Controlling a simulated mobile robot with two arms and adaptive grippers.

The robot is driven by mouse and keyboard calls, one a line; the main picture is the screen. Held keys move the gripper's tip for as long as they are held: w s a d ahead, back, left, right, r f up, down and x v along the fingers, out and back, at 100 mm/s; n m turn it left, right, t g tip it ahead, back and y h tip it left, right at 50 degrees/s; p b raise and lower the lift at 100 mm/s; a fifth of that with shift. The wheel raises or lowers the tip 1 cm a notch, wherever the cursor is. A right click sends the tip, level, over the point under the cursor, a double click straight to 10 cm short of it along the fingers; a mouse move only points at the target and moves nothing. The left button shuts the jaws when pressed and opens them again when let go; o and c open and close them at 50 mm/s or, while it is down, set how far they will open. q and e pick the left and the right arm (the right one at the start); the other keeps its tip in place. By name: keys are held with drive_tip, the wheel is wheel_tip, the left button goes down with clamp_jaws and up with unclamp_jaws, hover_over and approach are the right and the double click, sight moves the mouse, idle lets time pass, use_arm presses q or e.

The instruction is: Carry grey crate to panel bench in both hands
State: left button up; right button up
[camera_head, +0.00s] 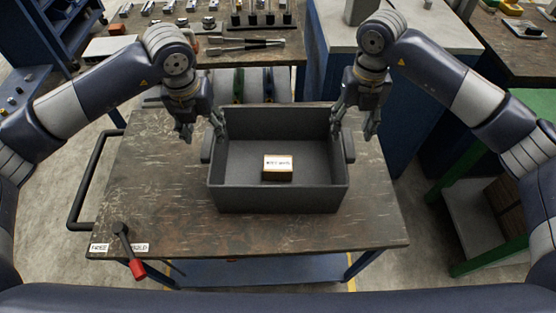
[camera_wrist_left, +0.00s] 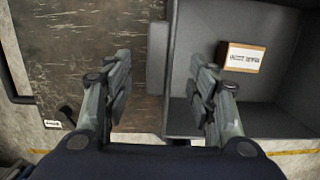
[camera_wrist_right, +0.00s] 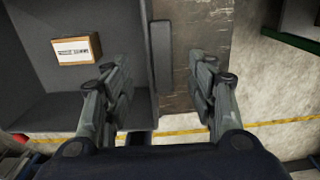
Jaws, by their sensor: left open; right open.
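The grey crate (camera_head: 276,199) stands upright on a dark worn cart top and holds a small labelled box (camera_head: 278,168). It has a handle on each side. My left gripper (camera_head: 203,136) is open above the crate's left side. In the left wrist view its fingers (camera_wrist_left: 160,105) lie on either side of the left handle (camera_wrist_left: 157,45) and wall. My right gripper (camera_head: 354,134) is open at the right side. In the right wrist view its fingers (camera_wrist_right: 160,105) lie on either side of the right handle (camera_wrist_right: 161,55). I cannot tell whether the fingers touch the crate. I cannot tell which surface is the panel bench.
The cart top (camera_head: 160,190) has a push rail (camera_head: 90,185) at left and a red-tipped lever (camera_head: 130,255) at its front left corner. A bench with tools (camera_head: 240,45) stands behind. A pale-topped blue cabinet (camera_head: 340,35) stands back right, and a green-framed rack (camera_head: 470,215) at right.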

sight(209, 142)
use_arm(q)
drive_tip(key=f, duration=0.4)
drive_tip(key=w+f, duration=0.1)
drive_tip(key=f, duration=0.1)
drive_tip(key=shift+f, duration=0.25)
use_arm(e)
wheel_tip(209, 142, down, 7)
drive_tip(key=shift+r, duration=0.2)
use_arm(q)
clamp_jaws()
use_arm(e)
clamp_jaws()
use_arm(q)
drive_tip(key=shift+r, duration=0.1)
use_arm(e)
drive_tip(key=shift+r, duration=0.1)
